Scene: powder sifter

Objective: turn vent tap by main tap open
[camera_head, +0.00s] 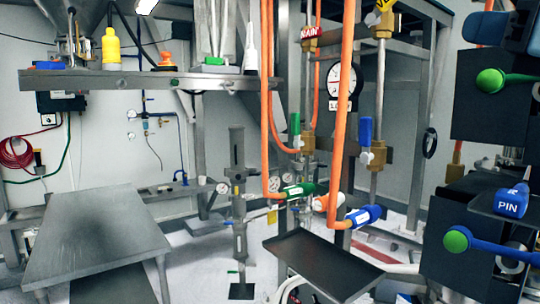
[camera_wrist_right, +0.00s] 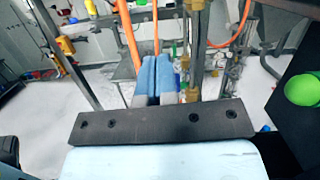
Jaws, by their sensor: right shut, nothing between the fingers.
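A red tag reading MAIN (camera_head: 310,33) hangs at the top of a vertical pipe. Below it, a brass valve (camera_head: 309,142) has an upright green handle (camera_head: 294,125). To its right, another brass valve (camera_head: 376,152) has an upright blue handle (camera_head: 366,130). I cannot read a vent label, so I cannot tell which tap is the vent. My right gripper (camera_head: 484,28) is at the upper right, apart from the valves. In the right wrist view its blue fingers (camera_wrist_right: 157,65) are together and empty, with brass fittings just beyond. My left gripper is not in view.
Orange hoses (camera_head: 267,100) hang in front of the pipes, near a round gauge (camera_head: 341,78). Black boxes with a green knob (camera_head: 490,80) and a blue PIN handle (camera_head: 511,203) crowd the right. A dark tray (camera_head: 325,265) is below; a steel table (camera_head: 95,235) stands left.

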